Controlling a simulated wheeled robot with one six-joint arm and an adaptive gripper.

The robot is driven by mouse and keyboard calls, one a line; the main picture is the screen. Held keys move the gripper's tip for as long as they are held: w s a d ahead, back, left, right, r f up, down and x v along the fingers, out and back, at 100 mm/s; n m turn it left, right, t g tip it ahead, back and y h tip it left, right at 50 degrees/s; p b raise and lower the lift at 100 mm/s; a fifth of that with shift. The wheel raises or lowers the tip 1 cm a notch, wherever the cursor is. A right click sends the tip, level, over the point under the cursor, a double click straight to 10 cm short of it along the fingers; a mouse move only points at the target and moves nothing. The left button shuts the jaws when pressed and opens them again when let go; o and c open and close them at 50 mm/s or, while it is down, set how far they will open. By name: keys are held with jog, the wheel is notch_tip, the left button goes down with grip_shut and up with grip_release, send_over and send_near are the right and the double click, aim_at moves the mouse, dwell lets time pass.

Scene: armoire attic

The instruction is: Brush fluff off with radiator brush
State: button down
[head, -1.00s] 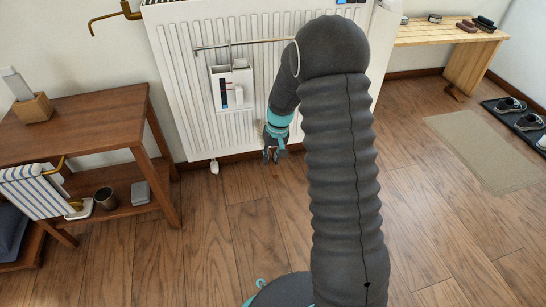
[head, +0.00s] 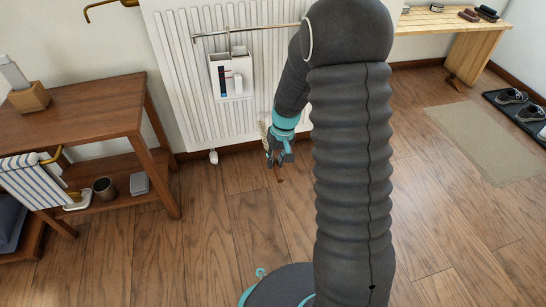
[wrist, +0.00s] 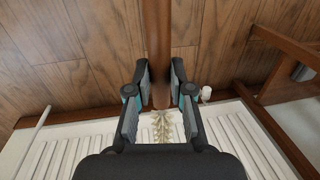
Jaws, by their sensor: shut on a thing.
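The radiator brush shows in the wrist view with a brown wooden handle (wrist: 158,45) and pale bristles (wrist: 162,128). My gripper (wrist: 160,76) is shut on its handle. In the head view my gripper (head: 279,158) hangs low in front of the white radiator (head: 190,95), near its bottom edge. The pale bristles (head: 264,131) show just left of the gripper there, and the handle end points down. I cannot tell whether the bristles touch the radiator. I cannot make out any fluff.
A white caddy (head: 231,75) hangs on the radiator below a metal rail (head: 245,31). A brown wooden table (head: 90,115) with a lower shelf stands at left. A wooden bench (head: 455,38) and a beige mat (head: 484,145) are at right. The floor before the radiator is clear.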

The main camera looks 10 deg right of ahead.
aim_at(278, 169)
jog(key=shift+s, duration=0.1)
jog(key=shift+s, duration=1.45)
jog(key=w+p, duration=0.1)
jog(key=w, duration=0.8)
dwell(3.3)
jog(key=shift+d, duration=0.65)
jog(key=shift+w+d, duration=0.15)
jog(key=shift+d, duration=0.45)
